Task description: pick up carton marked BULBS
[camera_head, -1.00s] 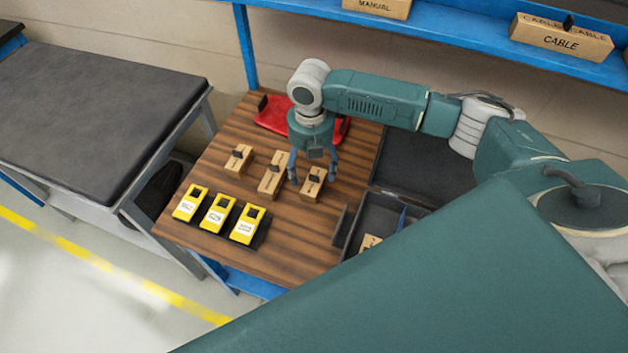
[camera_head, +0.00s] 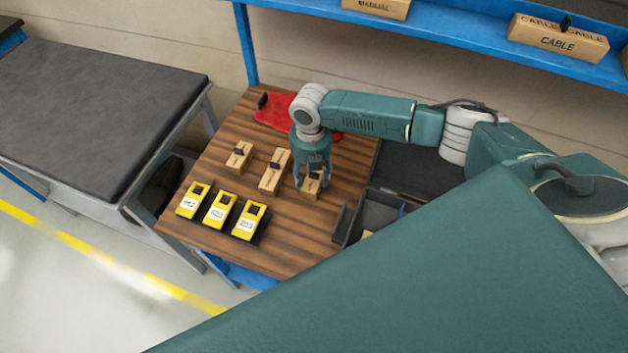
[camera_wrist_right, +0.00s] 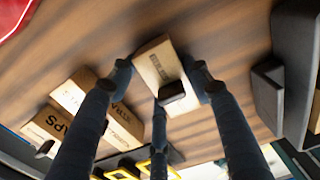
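Three small tan cartons with black tabs stand in a row on the wooden table. The right one (camera_head: 309,193) is under my right gripper (camera_head: 312,182), whose fingers reach down on either side of it. In the right wrist view this carton (camera_wrist_right: 152,62) lies between the open fingers, and its small print is too blurred to read. The middle carton (camera_head: 270,184) and the left carton (camera_head: 235,161) stand apart from the gripper. The left one's print ends in "APS" in the wrist view (camera_wrist_right: 45,125). No BULBS marking is legible. My left gripper is not in view.
Yellow labelled boxes (camera_head: 222,209) stand along the table's front left edge. A red item (camera_head: 270,112) lies at the back. Dark trays (camera_head: 375,215) are right of the gripper. A blue shelf (camera_head: 470,35) above holds a CABLE carton (camera_head: 558,42).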

